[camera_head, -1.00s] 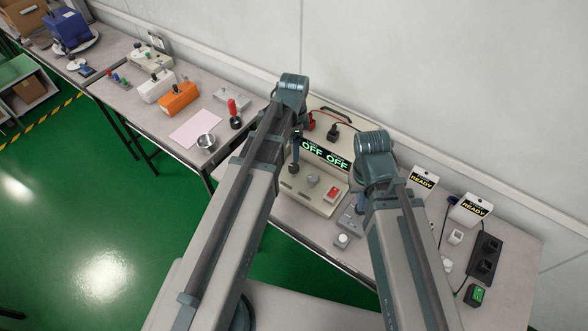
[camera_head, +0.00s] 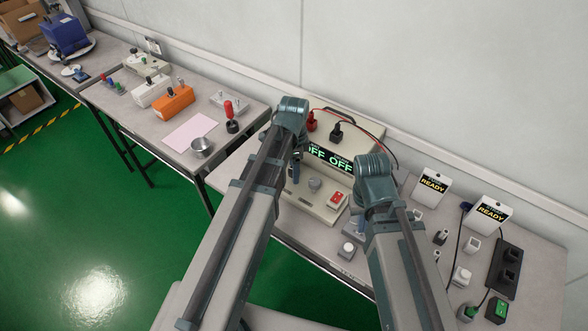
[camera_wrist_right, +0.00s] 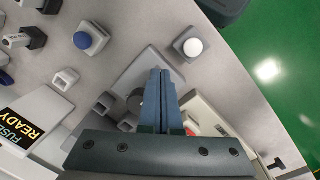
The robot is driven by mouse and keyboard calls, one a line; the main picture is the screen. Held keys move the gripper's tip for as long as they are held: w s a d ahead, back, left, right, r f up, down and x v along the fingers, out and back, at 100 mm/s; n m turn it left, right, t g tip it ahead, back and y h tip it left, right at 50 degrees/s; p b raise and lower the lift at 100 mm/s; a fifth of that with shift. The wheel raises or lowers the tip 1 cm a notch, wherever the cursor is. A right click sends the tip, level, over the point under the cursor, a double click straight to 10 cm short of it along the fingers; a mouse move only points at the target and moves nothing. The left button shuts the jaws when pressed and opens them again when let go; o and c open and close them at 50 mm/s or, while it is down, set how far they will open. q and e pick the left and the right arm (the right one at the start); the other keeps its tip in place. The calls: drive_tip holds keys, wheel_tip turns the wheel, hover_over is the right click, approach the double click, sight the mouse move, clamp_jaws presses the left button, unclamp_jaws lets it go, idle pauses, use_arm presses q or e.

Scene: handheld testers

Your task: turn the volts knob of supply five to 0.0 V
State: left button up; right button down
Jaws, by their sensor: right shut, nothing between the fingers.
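The supply (camera_head: 345,118) is a beige box with a green display (camera_head: 340,160) reading OFF, partly covered by my left arm. A grey knob (camera_head: 314,184) and a red switch (camera_head: 336,200) sit on its lower front panel. I cannot read a volts label or a supply number. My left gripper (camera_head: 295,168) points down over the left of this panel; its fingertips are too small to tell open or shut. My right gripper (camera_head: 357,226) is right of the supply, mostly hidden by its arm. In the right wrist view its fingers (camera_wrist_right: 161,74) are together and empty, above a grey plate with a dark knob (camera_wrist_right: 136,100).
Two white READY boxes (camera_head: 432,183) and a black socket strip (camera_head: 508,268) stand on the right. A white button box (camera_head: 347,250) is near the bench's front edge. A metal cup (camera_head: 202,147) and orange box (camera_head: 174,101) are on the left bench. Red and black leads cross the supply's top.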

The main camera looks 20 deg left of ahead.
use_arm(q)
clamp_jaws()
drive_tip(key=shift+n, duration=0.3)
drive_tip(key=n, duration=0.3)
drive_tip(key=shift+n, duration=0.4)
drive_tip(key=n, duration=0.3)
drive_tip(key=shift+n, duration=0.3)
drive_tip(key=n, duration=0.4)
drive_tip(key=shift+n, duration=2.1)
